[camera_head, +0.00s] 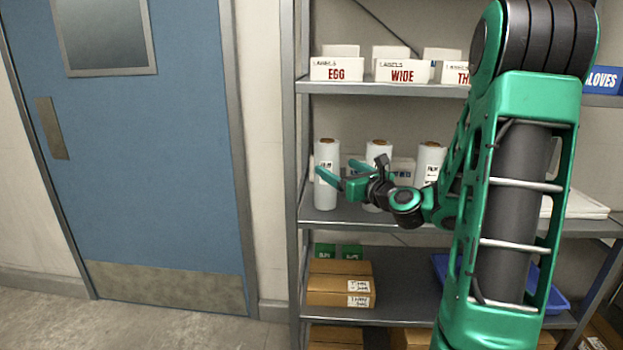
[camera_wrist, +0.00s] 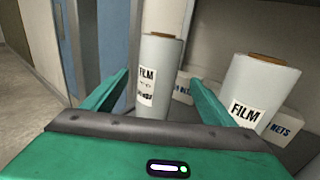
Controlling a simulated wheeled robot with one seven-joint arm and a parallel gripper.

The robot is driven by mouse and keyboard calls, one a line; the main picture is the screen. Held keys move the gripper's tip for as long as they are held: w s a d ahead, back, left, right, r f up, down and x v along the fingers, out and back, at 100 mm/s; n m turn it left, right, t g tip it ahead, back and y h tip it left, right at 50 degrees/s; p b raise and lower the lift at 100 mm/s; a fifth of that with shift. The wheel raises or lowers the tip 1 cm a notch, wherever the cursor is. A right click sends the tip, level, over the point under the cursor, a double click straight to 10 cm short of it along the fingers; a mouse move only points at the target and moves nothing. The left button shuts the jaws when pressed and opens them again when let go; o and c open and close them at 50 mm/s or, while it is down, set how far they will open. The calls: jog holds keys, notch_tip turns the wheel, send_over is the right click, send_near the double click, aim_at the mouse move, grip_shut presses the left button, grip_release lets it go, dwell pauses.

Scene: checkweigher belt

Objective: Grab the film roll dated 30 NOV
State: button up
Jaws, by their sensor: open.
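Three white film rolls with brown cores stand upright on the middle shelf: a left roll (camera_head: 326,190), a middle roll (camera_head: 379,155) and a right roll (camera_head: 430,160). My gripper (camera_head: 340,172) is open, its fingers pointing at the left roll. In the wrist view the left roll (camera_wrist: 160,75) stands between and beyond the fingertips of my gripper (camera_wrist: 160,85); I cannot tell whether they touch it. The middle roll (camera_wrist: 255,88) stands outside the right finger. Both labels read FILM; the dates beneath are too small or hidden to read. My arm partly hides the middle roll.
White boxes marked NETS (camera_wrist: 284,127) stand behind the rolls. The metal shelf's left post (camera_head: 291,170) is close beside the left roll. Label boxes (camera_head: 337,69) fill the shelf above; brown cartons (camera_head: 340,283) sit below. A blue door (camera_head: 150,140) is at the left.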

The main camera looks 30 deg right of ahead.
aim_at(333, 165)
jog(key=w, duration=0.5)
jog(key=shift+w+a+r, duration=0.1)
jog(key=shift+w+a, duration=0.05)
jog(key=shift+a, duration=0.2)
jog(key=shift+w+d+r, duration=0.1)
jog(key=shift+w+r, duration=0.05)
jog(key=shift+w, duration=1.2)
jog(key=shift+w+r, duration=0.1)
jog(key=shift+w, duration=1.25)
jog(key=c, duration=1.8)
jog(key=shift+o, duration=0.2)
jog(key=shift+r, duration=0.1)
